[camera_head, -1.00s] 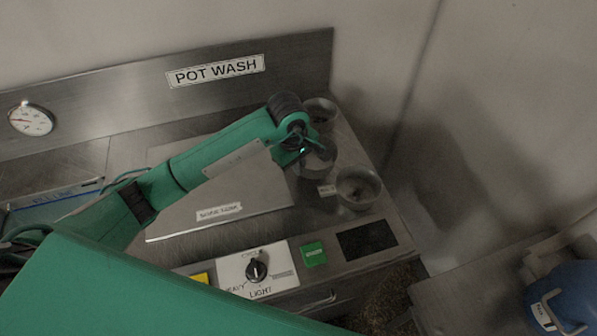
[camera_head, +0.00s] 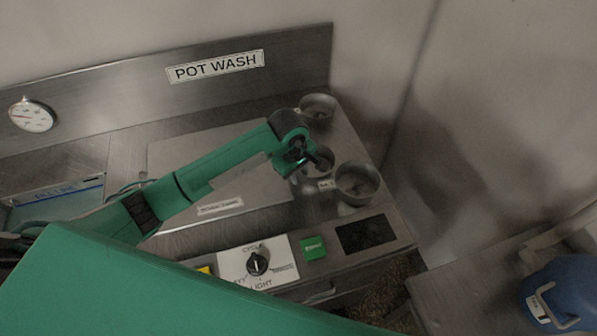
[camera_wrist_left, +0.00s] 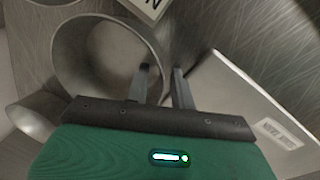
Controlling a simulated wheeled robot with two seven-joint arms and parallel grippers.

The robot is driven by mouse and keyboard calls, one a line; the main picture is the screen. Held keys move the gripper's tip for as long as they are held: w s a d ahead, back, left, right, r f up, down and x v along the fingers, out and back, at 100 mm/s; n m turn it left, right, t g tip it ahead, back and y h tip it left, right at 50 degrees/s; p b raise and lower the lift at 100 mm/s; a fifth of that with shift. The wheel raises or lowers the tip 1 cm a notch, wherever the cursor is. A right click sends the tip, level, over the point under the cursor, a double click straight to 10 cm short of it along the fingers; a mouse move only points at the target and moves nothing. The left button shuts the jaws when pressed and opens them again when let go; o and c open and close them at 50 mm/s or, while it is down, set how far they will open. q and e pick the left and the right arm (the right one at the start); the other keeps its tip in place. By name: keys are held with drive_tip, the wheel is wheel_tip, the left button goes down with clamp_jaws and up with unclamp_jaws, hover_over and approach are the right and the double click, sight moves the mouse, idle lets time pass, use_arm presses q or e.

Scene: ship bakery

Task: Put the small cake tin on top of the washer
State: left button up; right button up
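Three round metal tins stand along the right end of the steel washer top (camera_head: 240,160): a back tin (camera_head: 318,106), a middle tin (camera_head: 325,155) and a front tin (camera_head: 357,183). The front one looks widest; a small label sits beside the middle one. My left gripper (camera_head: 318,160) is at the middle tin, partly hiding it. In the left wrist view the left gripper (camera_wrist_left: 162,82) is open, its fingers apart on either side of a tin's wall (camera_wrist_left: 75,65), one inside and one outside. My right gripper is out of view.
The washer front has a dial (camera_head: 257,263), a green button (camera_head: 313,248) and a dark panel (camera_head: 366,234). A raised flat plate (camera_wrist_left: 245,95) lies beside the tin. A blue container (camera_head: 565,295) stands at lower right. The back wall carries a gauge (camera_head: 32,115).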

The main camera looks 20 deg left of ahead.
use_arm(q)
drive_tip(key=shift+r, duration=0.35)
wheel_tip(320, 180, up, 12)
drive_tip(key=s+a+b, duration=0.1)
drive_tip(key=b, duration=0.1)
drive_tip(key=shift+s+f+b, duration=0.25)
drive_tip(key=shift+b, duration=0.15)
